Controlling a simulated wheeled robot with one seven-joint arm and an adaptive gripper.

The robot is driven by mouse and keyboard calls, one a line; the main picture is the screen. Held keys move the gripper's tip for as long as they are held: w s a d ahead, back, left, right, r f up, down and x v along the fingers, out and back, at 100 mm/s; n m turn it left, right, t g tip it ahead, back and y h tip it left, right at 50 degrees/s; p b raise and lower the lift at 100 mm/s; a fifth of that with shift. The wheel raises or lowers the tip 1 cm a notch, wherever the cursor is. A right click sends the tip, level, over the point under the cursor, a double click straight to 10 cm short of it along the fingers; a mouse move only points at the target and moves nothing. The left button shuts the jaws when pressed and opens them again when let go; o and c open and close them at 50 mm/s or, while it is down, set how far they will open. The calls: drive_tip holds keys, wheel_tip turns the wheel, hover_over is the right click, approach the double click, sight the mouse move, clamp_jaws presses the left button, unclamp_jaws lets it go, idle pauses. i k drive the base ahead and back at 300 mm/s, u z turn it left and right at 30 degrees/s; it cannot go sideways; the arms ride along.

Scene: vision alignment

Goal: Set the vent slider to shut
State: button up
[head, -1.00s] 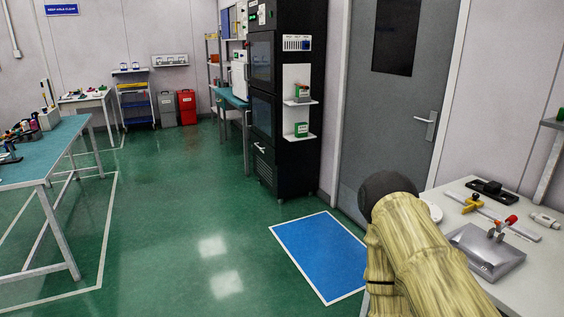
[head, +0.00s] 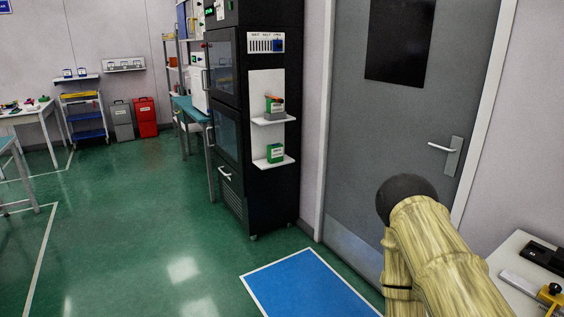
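A white vent panel (head: 265,43) with a row of dark slots is on the upper side of the tall black cabinet (head: 270,185). A blue slider knob (head: 278,45) sits at the right end of this panel. The small lettering above the slots is too small to read surely. My arm, with a pale wood-like surface and a dark rounded joint, rises at the lower right, in front of the grey door. It is apart from the cabinet in the picture. My gripper is not in view.
A white shelf unit (head: 267,93) with small green-and-grey items is below the vent panel. A blue floor mat (head: 310,290) lies before the cabinet. A grey door (head: 375,130) is right of it, and a white table (head: 512,250) at lower right.

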sight(277, 44)
drive_tip(key=u, duration=0.1)
drive_tip(key=i, duration=2.85)
drive_tip(key=u, duration=0.25)
